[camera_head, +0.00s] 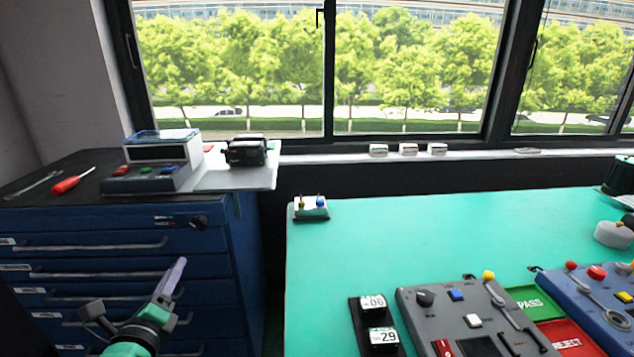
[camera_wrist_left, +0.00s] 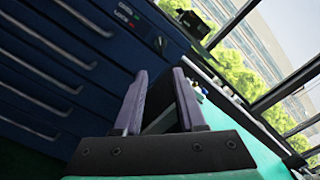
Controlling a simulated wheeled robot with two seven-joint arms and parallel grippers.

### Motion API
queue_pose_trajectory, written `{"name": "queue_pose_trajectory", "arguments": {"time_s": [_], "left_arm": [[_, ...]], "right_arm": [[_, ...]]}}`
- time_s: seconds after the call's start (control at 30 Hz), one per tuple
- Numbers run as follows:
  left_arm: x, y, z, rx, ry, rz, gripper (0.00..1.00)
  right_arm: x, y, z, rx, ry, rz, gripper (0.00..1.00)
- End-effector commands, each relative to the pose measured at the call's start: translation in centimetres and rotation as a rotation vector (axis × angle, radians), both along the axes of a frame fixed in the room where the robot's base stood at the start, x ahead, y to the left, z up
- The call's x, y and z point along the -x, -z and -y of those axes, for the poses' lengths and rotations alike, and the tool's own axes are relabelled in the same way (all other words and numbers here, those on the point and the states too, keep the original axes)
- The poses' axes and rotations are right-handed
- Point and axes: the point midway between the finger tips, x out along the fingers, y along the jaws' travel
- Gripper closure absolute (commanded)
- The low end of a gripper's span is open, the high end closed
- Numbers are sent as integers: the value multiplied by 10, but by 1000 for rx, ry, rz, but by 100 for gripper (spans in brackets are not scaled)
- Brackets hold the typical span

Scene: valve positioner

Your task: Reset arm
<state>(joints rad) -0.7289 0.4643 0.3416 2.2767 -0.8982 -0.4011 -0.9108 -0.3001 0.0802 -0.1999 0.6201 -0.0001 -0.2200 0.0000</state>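My left gripper (camera_head: 177,270) is in front of the blue drawer cabinet (camera_head: 232,240) in the head view, left of the green table, with its fingers pointing up and away. In the left wrist view the two dark fingers of my left gripper (camera_wrist_left: 158,74) stand apart, with a gap between their tips and nothing held. My right gripper does not show in either view.
The green table (camera_head: 420,235) holds a grey control panel (camera_head: 440,318), a blue panel (camera_head: 590,290), PASS (camera_head: 537,302) and REJECT (camera_head: 572,338) areas and number blocks (camera_head: 373,303). A device (camera_head: 160,165) and red screwdriver (camera_head: 72,181) are on the cabinet. The table's back middle is clear.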

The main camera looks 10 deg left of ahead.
Motion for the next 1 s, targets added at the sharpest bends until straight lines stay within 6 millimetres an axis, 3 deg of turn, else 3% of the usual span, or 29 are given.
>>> {"name": "queue_pose_trajectory", "arguments": {"time_s": [0.07, 0.17, 0.23, 0.33, 0.4, 0.47, 0.5, 0.6, 0.7, 0.8, 0.9, 1.0], "left_arm": [[-1, 13, -6, 44, -12, -19, 60], [-1, 63, -25, 208, -61, -86, 60], [5, 121, -38, 390, -123, -152, 60], [27, 213, -43, 682, -240, -246, 60], [50, 275, -35, 880, -336, -305, 60], [76, 325, -21, 1041, -433, -352, 60], [95, 356, -9, 1144, -503, -381, 60], [151, 423, 30, 1377, -704, -447, 60], [214, 471, 75, 1563, -936, -497, 60], [269, 496, 111, 1673, -1144, -515, 60], [302, 506, 128, 1717, -1274, -513, 60], [312, 510, 133, 1726, -1312, -511, 60]], "right_arm": [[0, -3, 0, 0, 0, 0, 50], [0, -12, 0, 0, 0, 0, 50], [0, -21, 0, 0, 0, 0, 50], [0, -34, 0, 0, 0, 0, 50], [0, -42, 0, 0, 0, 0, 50], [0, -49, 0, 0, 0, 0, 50], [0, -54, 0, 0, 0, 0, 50], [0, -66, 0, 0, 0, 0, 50], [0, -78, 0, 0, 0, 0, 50], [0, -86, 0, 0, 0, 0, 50], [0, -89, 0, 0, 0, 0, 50], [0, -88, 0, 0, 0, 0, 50]]}}
